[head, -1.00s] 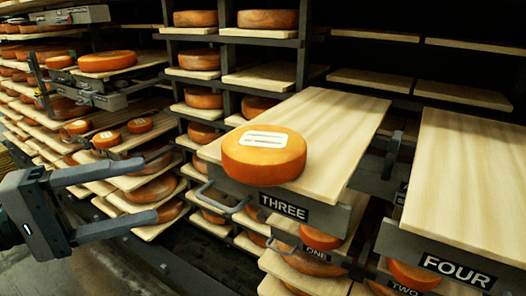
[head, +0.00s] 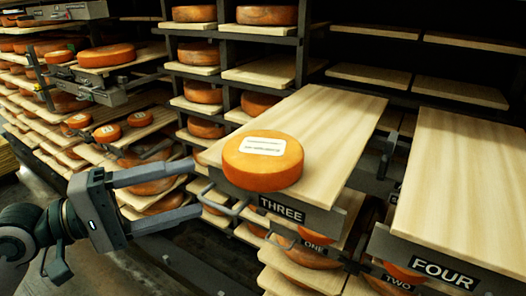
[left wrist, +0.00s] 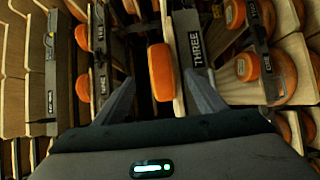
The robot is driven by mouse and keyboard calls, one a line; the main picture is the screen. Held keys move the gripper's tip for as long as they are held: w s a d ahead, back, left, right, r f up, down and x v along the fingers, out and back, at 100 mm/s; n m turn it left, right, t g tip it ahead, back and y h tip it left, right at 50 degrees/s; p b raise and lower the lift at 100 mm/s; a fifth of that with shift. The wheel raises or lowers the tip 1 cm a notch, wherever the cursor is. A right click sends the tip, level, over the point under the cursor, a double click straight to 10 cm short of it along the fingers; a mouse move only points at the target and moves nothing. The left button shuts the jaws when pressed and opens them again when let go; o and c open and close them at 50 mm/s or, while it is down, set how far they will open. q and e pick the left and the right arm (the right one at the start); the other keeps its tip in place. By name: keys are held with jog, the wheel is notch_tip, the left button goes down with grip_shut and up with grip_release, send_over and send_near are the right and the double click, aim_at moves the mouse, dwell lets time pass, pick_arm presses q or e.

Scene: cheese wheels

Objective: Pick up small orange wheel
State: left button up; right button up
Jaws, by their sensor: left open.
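An orange cheese wheel (head: 262,172) with a white label on top lies flat at the near left corner of the wooden board (head: 320,125) on the drawer marked THREE. In the left wrist view the wheel (left wrist: 162,72) shows between and beyond my fingers. My left gripper (head: 197,186) is open and empty. Its fingertips are just left of the wheel, apart from it as far as I can tell. The left gripper also shows in the left wrist view (left wrist: 160,92). My right gripper is not in view.
The drawer marked FOUR (head: 455,190) has a bare board at the right. A metal handle (head: 222,203) sticks out of drawer THREE below the wheel. Drawers ONE and TWO hold wheels beneath. Shelves with several wheels (head: 203,92) stand behind, and small labelled wheels (head: 107,133) lie at the left.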

aim_at(233, 176)
pick_arm(q)
jog(key=p+x, duration=0.2)
jog(key=x, duration=0.2)
jog(key=shift+d+r+p, duration=0.15)
jog(key=shift+d+p, duration=0.1)
jog(key=shift+p, duration=0.15)
jog(key=shift+w+d, duration=0.2)
jog(key=shift+d, duration=0.15)
jog(key=shift+f, duration=0.2)
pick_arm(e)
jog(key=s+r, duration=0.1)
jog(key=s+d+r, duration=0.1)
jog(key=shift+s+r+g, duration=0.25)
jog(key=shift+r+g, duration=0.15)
pick_arm(q)
jog(key=shift+w+d+r+p, duration=0.2)
jog(key=shift+w+d+p, duration=0.3)
jog(key=shift+p, duration=0.4)
jog(key=p+x, duration=0.2)
jog(key=shift+w+d, duration=0.3)
jog(key=shift+w+d+f+p, duration=0.25)
jog(key=shift+d+f+p, duration=0.05)
jog(key=shift+d, duration=0.3)
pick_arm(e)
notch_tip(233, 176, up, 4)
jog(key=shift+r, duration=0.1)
